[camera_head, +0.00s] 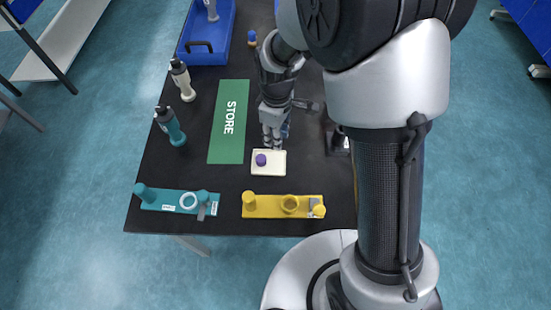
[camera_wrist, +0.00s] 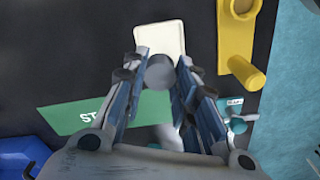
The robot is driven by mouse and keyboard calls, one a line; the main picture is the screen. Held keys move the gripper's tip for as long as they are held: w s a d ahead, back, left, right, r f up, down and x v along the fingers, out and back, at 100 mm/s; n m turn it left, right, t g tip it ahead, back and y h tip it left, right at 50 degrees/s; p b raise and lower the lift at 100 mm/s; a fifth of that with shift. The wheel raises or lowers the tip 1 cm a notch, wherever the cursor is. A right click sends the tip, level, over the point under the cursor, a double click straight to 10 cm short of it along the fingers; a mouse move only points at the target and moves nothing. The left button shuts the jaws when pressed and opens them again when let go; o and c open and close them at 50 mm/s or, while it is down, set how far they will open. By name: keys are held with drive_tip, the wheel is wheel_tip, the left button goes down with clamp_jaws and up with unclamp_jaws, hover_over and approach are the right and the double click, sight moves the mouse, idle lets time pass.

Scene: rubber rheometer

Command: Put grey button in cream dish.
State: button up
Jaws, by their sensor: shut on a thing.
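The cream dish (camera_head: 276,168) lies on the dark table in front of my gripper (camera_head: 272,140), with a small purple button (camera_head: 261,160) in its left part. In the wrist view the cream dish (camera_wrist: 160,34) lies just past the fingertips. My gripper (camera_wrist: 160,66) is shut on the grey button (camera_wrist: 160,74), a short round piece held between the two fingers. The grey button covers the dish's near edge there, and the purple button cannot be made out. I cannot tell the grey button's height above the table.
A yellow fixture (camera_head: 268,205) with posts and a ring, and a teal fixture (camera_head: 172,202), stand along the front edge. A green STORE mat (camera_head: 228,140) lies left of my gripper. Two bottles (camera_head: 182,80) (camera_head: 170,125) and a blue tray (camera_head: 222,40) are farther left and back.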

wheel_tip(320, 180, down, 12)
drive_tip(key=b, duration=0.3)
drive_tip(key=shift+f+b, duration=0.2)
drive_tip(key=shift+b, duration=0.1)
drive_tip(key=o, duration=0.9)
drive_tip(key=shift+r, duration=0.1)
wheel_tip(320, 180, up, 12)
drive_tip(key=p, duration=0.4)
drive_tip(key=shift+r+p, duration=0.2)
drive_tip(key=shift+p, duration=0.1)
